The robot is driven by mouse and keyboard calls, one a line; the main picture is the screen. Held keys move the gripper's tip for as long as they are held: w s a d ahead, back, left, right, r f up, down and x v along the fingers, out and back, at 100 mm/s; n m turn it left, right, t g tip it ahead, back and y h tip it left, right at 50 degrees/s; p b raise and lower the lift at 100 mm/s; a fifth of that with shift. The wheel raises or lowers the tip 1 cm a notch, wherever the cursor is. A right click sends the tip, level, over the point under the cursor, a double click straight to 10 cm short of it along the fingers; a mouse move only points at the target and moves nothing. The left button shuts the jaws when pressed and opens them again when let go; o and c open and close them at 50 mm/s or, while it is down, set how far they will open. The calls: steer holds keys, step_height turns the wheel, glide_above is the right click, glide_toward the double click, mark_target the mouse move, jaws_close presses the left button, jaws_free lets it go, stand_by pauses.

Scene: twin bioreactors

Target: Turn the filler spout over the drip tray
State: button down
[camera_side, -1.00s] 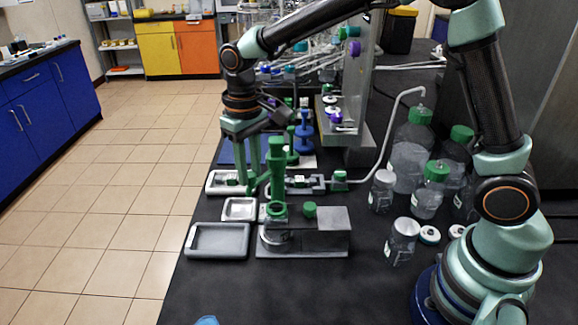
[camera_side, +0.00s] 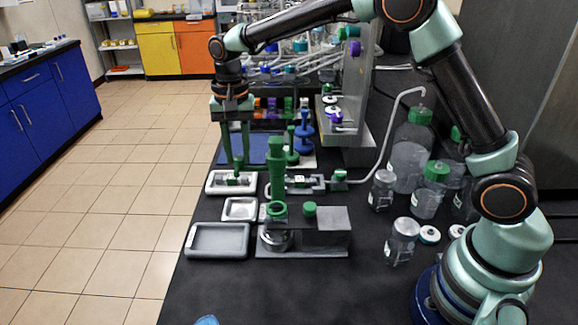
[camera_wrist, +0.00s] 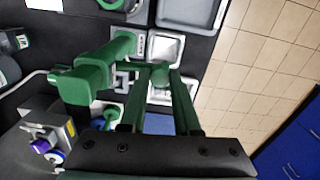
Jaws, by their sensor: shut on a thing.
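My gripper (camera_side: 236,163) points down over the rear pale tray (camera_side: 213,189), which looks like the drip tray. Its two long green fingers are shut on a small upright green knob (camera_side: 238,174), which appears to belong to the filler spout. A grey and green fitting lies along the tray under the knob; its join to the filler is hard to make out. In the wrist view the fingertips (camera_wrist: 160,72) meet around the green knob, with the tray behind them. The fingers partly hide the tray there.
A tall green column (camera_side: 277,160) stands just right of my gripper, on a grey base (camera_side: 330,240). A small pale tray (camera_side: 239,209) and a larger grey tray (camera_side: 218,240) lie in front. Green-capped bottles (camera_side: 408,165) stand to the right. Left of the bench is open floor.

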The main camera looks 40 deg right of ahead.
steer(key=shift+w+d+r+m, duration=0.15)
steer(key=shift+w+d+m, duration=0.05)
steer(key=shift+w+m, duration=0.2)
steer(key=c, duration=0.6)
jaws_free()
steer(key=shift+s, duration=0.1)
steer(key=shift+r, duration=6)
steer(key=shift+s+d, duration=0.1)
